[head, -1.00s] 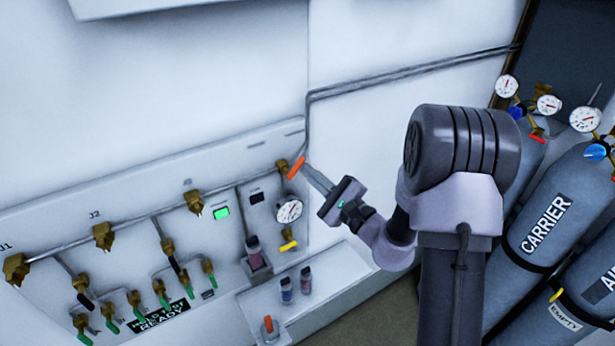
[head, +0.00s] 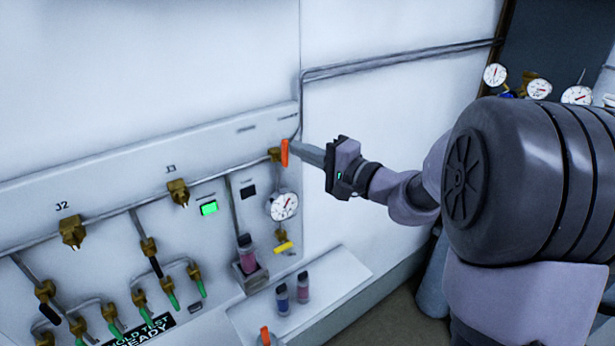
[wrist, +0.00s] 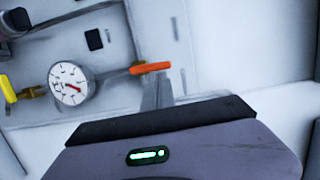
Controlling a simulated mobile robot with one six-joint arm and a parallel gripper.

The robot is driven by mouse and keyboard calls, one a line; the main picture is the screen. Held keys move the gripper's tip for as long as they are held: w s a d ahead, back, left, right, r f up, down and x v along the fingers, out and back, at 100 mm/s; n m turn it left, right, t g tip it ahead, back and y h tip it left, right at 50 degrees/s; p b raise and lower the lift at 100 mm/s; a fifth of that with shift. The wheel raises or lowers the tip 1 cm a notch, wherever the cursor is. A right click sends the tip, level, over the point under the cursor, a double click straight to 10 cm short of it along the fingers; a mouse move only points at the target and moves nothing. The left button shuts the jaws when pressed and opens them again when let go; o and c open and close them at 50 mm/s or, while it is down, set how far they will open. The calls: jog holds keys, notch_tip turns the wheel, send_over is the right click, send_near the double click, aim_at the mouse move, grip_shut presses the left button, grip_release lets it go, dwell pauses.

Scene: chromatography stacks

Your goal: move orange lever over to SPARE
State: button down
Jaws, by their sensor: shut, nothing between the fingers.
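The orange lever (head: 285,153) sits on a brass valve (head: 274,155) at the upper right of the wall panel. It stands nearly upright in the head view. In the wrist view the orange lever (wrist: 151,68) lies roughly crosswise just beyond the fingertips. My gripper (head: 298,148) is shut and empty, its tips at or very near the lever's right side. I cannot tell whether they touch it. It also shows in the wrist view (wrist: 157,80). The small labels above the valve are too blurred to read.
A round gauge (head: 284,206) and a yellow handle (head: 284,247) are just below the lever. A shelf (head: 335,275) holds small vials (head: 303,287). Green-handled valves (head: 170,298) are at lower left. Gas cylinders (head: 433,285) stand behind my arm. The wall right of the lever is clear.

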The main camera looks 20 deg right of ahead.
aim_at(288, 152)
jog(key=n+b, duration=0.1)
jog(key=b, duration=0.2)
jog(key=a+n+b, duration=0.1)
jog(key=n+b, duration=0.1)
jog(key=b, duration=0.1)
jog(key=a+n+h+b, duration=0.1)
jog(key=n+b, duration=0.1)
jog(key=b, duration=0.1)
jog(key=shift+s+g, duration=0.3)
jog(key=n+b, duration=0.1)
jog(key=b, duration=0.2)
jog(key=a+n+h+b, duration=0.1)
jog(key=n+b, duration=0.1)
jog(key=b, duration=0.1)
jog(key=shift+s+a+r, duration=0.1)
jog(key=shift+s+r, duration=0.1)
jog(key=shift+r, duration=0.25)
